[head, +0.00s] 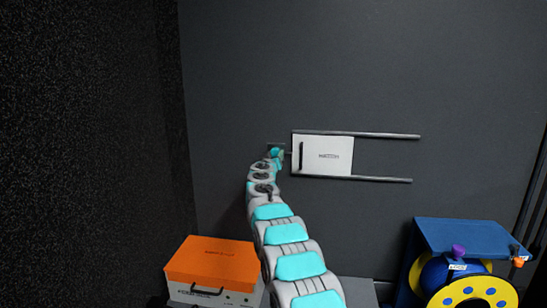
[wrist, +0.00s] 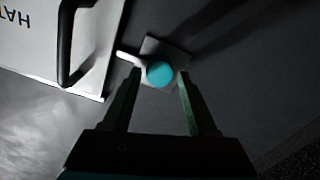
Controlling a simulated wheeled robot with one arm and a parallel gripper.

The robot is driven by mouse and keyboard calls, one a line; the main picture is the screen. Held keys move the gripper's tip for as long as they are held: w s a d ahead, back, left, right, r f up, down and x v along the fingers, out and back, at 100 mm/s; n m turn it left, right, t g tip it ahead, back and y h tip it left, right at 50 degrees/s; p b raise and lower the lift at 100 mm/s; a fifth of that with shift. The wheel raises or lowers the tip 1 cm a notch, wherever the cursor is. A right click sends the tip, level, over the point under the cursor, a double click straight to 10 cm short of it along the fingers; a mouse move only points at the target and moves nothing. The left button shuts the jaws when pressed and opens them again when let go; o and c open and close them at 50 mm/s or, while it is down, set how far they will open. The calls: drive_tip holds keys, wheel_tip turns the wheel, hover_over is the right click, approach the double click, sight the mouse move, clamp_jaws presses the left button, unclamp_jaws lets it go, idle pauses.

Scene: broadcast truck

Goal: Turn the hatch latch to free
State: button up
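The hatch (head: 335,157) is a white panel on the dark wall with a black handle at its left edge; its corner and handle also show in the wrist view (wrist: 98,50). The latch (wrist: 160,73) has a round turquoise knob on a square grey plate, with a pale lever (wrist: 130,60) pointing toward the hatch's edge. Whether the lever tip overlaps the hatch I cannot tell. My gripper (wrist: 160,76) is open, its two dark fingers on either side of the knob, with a visible gap at least on the right. In the head view my arm mostly hides the latch.
Two horizontal rails (head: 390,136) run above and below the hatch and extend right over bare wall. An orange-lidded case (head: 212,258) stands at lower left. A blue case (head: 465,238) and a blue-and-yellow reel (head: 470,291) stand at lower right.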

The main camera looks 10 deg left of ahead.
clamp_jaws()
drive_tip(key=shift+n, duration=0.3)
drive_tip(key=n+b, duration=0.1)
drive_tip(key=n, duration=0.1)
drive_tip(key=shift+d+f+n, duration=0.1)
drive_tip(key=shift+n, duration=0.2)
drive_tip(key=n, duration=0.5)
drive_tip(key=shift+n, duration=0.3)
drive_tip(key=n+p, duration=0.2)
drive_tip(key=n, duration=0.2)
drive_tip(key=n+p, duration=0.1)
drive_tip(key=n, duration=0.4)
drive_tip(key=shift+a+p, duration=0.2)
drive_tip(key=shift+p, duration=0.1)
